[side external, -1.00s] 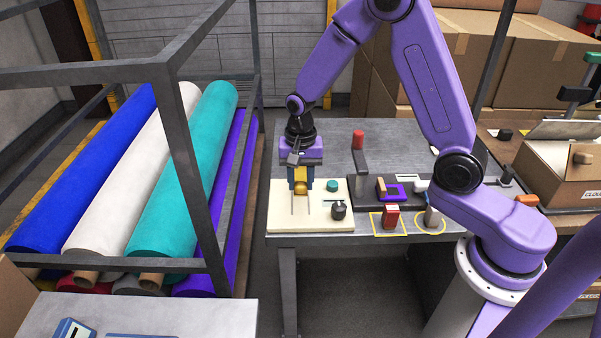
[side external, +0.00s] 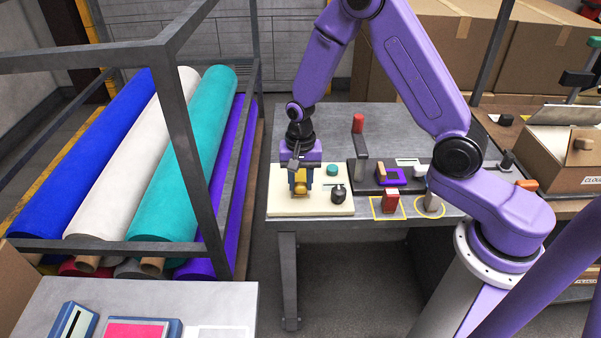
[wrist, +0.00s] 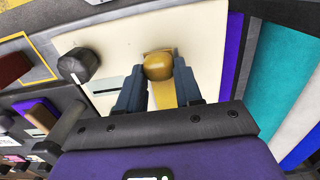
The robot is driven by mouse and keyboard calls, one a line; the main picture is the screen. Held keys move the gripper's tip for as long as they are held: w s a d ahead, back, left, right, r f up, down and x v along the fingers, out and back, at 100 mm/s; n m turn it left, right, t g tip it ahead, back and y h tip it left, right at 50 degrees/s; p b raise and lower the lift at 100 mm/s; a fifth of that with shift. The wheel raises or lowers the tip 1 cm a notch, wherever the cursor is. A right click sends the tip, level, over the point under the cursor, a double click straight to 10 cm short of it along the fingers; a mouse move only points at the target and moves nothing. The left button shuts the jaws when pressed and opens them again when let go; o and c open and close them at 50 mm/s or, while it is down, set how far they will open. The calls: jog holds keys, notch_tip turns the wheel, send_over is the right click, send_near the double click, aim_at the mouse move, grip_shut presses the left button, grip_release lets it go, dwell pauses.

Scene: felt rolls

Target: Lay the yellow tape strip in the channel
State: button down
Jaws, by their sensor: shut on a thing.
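My gripper (side external: 300,183) is low over the left part of a cream board (side external: 275,205), fingers pointing down. Its two blue fingers also show in the wrist view (wrist: 160,88), closed around the yellow tape strip (wrist: 162,95). A rounded mustard piece (wrist: 158,66) sits at the strip's far end, between the fingertips; it shows in the side view too (side external: 301,188). Whether the strip touches the board is not clear.
A black knob (side external: 338,194) and a teal cap (side external: 332,169) stand on the board to the gripper's right. Farther right are a dark fixture with a purple frame (side external: 391,177) and a red block (side external: 391,203). A metal rack with felt rolls (side external: 183,150) stands left.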

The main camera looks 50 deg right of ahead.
jog(key=shift+f, duration=0.75)
dwell(0.6)
jog(key=c, duration=0.7)
grip_release()
jog(key=r, duration=1.7)
jog(key=shift+w+d+r, duration=0.15)
jog(key=shift+w+r, duration=0.05)
